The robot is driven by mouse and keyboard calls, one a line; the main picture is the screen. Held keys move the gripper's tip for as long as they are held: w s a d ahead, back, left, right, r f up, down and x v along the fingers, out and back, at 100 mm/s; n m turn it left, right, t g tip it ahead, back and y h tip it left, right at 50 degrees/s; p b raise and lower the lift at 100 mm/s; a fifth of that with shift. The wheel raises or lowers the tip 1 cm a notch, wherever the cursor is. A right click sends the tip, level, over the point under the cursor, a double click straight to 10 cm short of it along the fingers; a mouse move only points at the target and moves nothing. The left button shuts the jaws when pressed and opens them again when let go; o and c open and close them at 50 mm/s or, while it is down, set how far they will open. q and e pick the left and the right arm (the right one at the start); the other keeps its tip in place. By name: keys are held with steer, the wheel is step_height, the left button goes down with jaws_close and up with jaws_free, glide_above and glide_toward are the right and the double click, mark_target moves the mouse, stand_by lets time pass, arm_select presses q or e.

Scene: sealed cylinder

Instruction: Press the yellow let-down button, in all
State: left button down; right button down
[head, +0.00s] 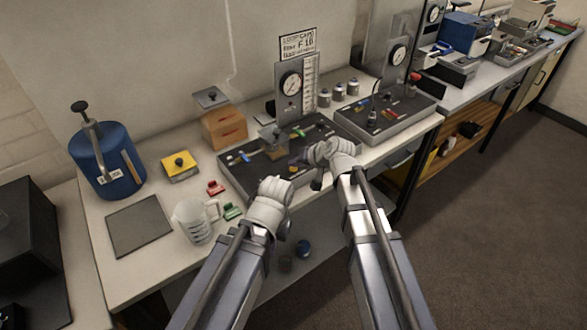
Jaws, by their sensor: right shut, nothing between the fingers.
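A dark, grey-edged panel (232,187) lies on the bench with a gauge and small coloured parts on it. A small yellow spot (293,169), which looks like a button, is near its front middle. My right gripper (318,153) is shut and empty, over the right part of the panel, to the right of the yellow spot. My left gripper (272,190) is at the panel's front edge, below the yellow spot in the picture; its fingers are too small to read.
A clear jug (194,222), a red clip (215,187) and a green clip (232,211) lie left of the panel. A blue cylinder (105,163) stands at the far left. A second panel (405,117) with a gauge is to the right. A grey mat (139,227) is bare.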

mark_target(295, 171)
steer(key=shift+f+b, duration=0.35)
steer(key=shift+r, duration=0.1)
stand_by(0.5)
steer(key=shift+r+p, duration=0.7)
steer(key=shift+p, duration=0.15)
steer(key=shift+r, duration=0.15)
step_height(295, 171, up, 5)
steer(key=p, duration=0.5)
stand_by(0.3)
